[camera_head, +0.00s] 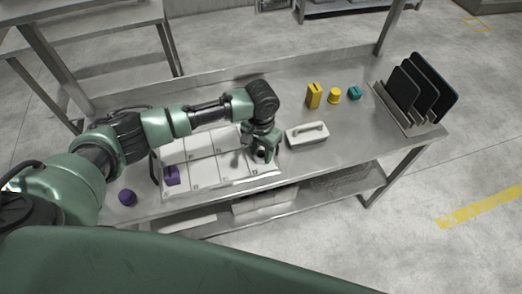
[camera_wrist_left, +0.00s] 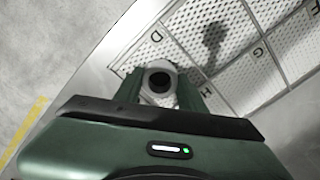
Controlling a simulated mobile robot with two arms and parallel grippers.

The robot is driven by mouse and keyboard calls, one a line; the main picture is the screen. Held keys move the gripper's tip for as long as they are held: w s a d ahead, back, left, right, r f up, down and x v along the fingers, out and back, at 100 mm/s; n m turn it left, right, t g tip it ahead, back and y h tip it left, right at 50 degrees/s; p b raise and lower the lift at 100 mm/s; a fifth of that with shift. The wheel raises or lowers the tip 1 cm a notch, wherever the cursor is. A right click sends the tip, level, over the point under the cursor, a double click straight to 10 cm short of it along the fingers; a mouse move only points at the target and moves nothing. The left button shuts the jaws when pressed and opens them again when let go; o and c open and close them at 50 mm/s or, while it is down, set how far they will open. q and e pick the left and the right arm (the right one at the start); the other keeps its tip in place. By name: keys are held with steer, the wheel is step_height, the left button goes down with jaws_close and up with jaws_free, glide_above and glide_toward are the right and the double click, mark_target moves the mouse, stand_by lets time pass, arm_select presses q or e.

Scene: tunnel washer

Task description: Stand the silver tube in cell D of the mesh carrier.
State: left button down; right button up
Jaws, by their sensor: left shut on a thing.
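The silver tube (camera_wrist_left: 159,82) shows end-on in the left wrist view, as a pale ring around a dark hole. My left gripper (camera_head: 263,154) is shut on it, with a green finger on either side. In the head view the gripper points down over the right end of the carrier (camera_head: 208,186). I cannot tell whether the tube's lower end touches the mesh. My right gripper is not in view.
A purple block (camera_head: 171,176) sits in the carrier's left front cell, and a purple round piece (camera_head: 127,198) lies left of it. A white handled block (camera_head: 307,135) stands close right of the gripper. Yellow box (camera_head: 314,95), yellow cylinder (camera_head: 335,95), teal piece (camera_head: 354,92) and plate rack (camera_head: 408,118) are farther right.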

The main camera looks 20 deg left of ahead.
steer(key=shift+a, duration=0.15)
arm_select(q)
steer(key=c, duration=0.8)
jaws_free()
steer(key=shift+f, duration=0.1)
steer(key=shift+c, duration=0.2)
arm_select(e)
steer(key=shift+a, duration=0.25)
arm_select(q)
step_height(320, 180, up, 12)
steer(key=b, duration=0.2)
steer(key=shift+r, duration=0.2)
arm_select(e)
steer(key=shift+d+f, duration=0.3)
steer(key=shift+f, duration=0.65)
